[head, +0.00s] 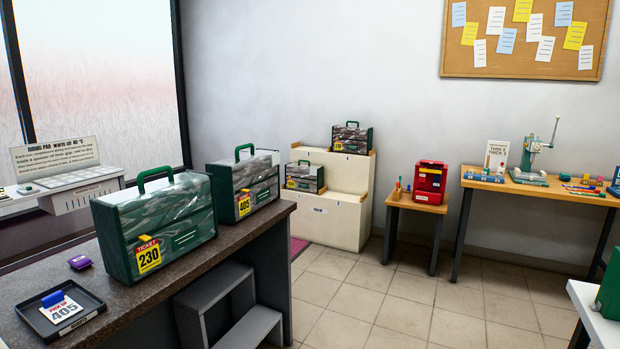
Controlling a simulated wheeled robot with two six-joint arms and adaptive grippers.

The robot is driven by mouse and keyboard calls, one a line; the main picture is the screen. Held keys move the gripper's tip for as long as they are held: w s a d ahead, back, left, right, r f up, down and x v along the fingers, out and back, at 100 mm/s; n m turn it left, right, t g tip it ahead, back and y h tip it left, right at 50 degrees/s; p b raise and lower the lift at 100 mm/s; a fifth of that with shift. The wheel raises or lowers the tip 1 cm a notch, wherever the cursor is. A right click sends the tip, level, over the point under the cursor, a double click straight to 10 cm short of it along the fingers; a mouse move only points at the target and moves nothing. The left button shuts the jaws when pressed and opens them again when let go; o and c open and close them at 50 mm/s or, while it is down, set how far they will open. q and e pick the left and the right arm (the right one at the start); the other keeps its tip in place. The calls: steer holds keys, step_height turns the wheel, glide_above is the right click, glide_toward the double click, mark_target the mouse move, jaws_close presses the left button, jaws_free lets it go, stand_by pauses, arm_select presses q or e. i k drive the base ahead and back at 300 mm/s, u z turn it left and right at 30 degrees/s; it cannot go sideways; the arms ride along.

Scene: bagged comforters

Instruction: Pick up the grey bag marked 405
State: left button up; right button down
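The bag marked 405 (264,188) stands upright on the dark counter, with green trim, a green top handle and a clear front showing grey folds. Its yellow ticket (243,204) reads 405. A similar, nearer bag (172,224) with a ticket reading 230 stands in front of it to the left and appears to overlap its left edge slightly. Neither of my grippers is in the head view.
The counter (232,242) also carries a black tray (90,322) with a "pick up 405" card and a purple item (80,262). Grey steps (250,328) stand below. Two smaller bags (352,138) (305,176) sit on a cream stepped unit (335,218).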

mark_target(258, 170)
steer(key=z, duration=0.5)
steer(key=i, duration=2.65)
steer(key=u, duration=0.55)
